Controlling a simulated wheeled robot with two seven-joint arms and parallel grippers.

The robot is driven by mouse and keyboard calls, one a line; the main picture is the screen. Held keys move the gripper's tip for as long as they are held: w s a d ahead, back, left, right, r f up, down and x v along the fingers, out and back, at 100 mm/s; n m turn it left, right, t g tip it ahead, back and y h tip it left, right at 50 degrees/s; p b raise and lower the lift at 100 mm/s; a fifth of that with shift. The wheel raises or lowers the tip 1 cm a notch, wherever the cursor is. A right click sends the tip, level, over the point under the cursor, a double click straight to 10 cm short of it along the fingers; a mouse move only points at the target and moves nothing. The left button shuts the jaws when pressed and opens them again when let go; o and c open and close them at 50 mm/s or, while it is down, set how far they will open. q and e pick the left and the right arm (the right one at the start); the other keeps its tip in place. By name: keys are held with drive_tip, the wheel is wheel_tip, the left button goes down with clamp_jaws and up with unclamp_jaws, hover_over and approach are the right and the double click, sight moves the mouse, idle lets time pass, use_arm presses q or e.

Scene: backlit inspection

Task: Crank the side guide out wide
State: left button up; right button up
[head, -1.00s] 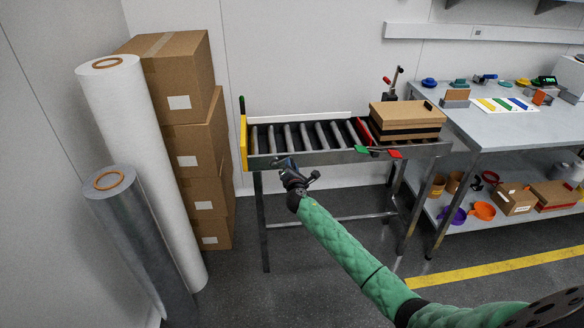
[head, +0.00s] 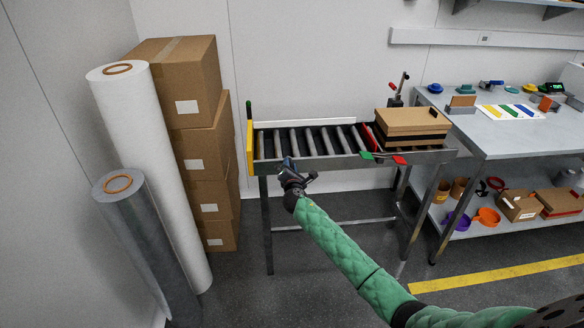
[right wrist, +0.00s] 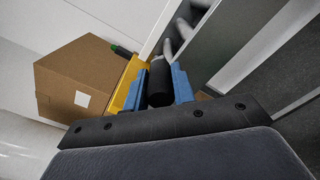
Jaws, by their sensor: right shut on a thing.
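The roller conveyor (head: 318,161) stands against the back wall, with a yellow plate (head: 250,148) at its left end and a white rail (head: 310,123) along its far side. My right gripper (head: 289,164) is at the conveyor's front edge, near the left end. In the right wrist view its blue fingers (right wrist: 160,86) are shut on a black cylindrical handle (right wrist: 160,80), with the yellow plate (right wrist: 130,84) just behind. The gripper hides the rest of the crank in the head view. My left gripper is not in view.
A cardboard box stack (head: 200,150) and two rolls, one white (head: 150,170) and one grey (head: 145,240), stand left of the conveyor. A flat carton (head: 412,122) sits on its right end, by red and green tabs (head: 399,160). A workbench (head: 500,135) stands right.

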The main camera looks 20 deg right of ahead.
drive_tip(key=a, duration=0.2)
drive_tip(key=shift+w+a+r, duration=0.3)
drive_tip(key=shift+w, duration=0.05)
drive_tip(key=shift+w+a+f+b, duration=0.15)
drive_tip(key=shift+w+a, duration=0.05)
drive_tip(key=shift+a, duration=0.55)
drive_tip(key=shift+w+a+f+b, duration=0.15)
drive_tip(key=shift+w+a, duration=0.05)
drive_tip(key=shift+a, duration=0.55)
drive_tip(key=shift+w+a+f+b, duration=0.2)
drive_tip(key=shift+a+f+b, duration=0.35)
drive_tip(key=shift+a+b, duration=0.1)
drive_tip(key=shift+w+a+f+b, duration=0.2)
drive_tip(key=shift+a+f+b, duration=0.3)
drive_tip(key=shift+a, duration=0.1)
